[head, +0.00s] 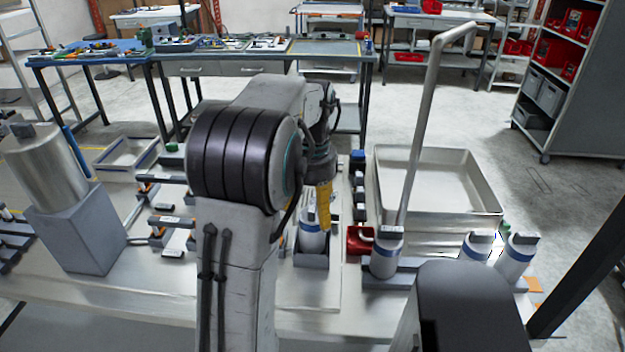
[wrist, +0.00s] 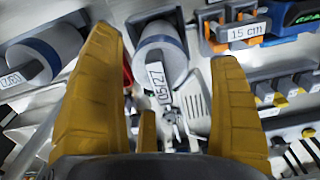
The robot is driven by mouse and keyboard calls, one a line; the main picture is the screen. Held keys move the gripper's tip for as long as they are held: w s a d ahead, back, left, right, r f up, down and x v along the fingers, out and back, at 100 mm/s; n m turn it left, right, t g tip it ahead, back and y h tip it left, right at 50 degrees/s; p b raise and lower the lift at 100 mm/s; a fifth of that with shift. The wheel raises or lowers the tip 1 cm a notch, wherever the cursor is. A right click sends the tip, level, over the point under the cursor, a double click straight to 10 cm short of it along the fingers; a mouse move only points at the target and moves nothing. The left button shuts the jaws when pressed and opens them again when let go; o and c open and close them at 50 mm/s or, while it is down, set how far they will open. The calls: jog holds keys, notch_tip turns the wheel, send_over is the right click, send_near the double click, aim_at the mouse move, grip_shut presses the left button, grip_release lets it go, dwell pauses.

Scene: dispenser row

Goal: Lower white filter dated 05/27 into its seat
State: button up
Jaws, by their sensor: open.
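The white filter with a blue band and a 05/27 tag (wrist: 162,52) lies between my spread fingers in the wrist view. In the head view this filter (head: 312,238) stands about upright with its lower end inside a dark grey square seat (head: 311,260). How deep it sits is hidden by the seat walls. My gripper (head: 323,192) has yellow fingers and is just above and behind the filter. In the wrist view my gripper (wrist: 165,50) is open, with a gap visible between the right finger and the filter.
Another banded filter (head: 386,255) stands to the right by a tall bent pipe, with two more (head: 478,247) (head: 518,258) farther right. A metal basin (head: 435,185) is behind them. A steel cylinder on a grey block (head: 75,240) stands left. A 15 cm holder (wrist: 240,32) is close by.

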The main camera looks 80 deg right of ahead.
notch_tip(320, 180, up, 9)
jog(key=shift+f, duration=0.1)
dwell(0.3)
dwell(0.5)
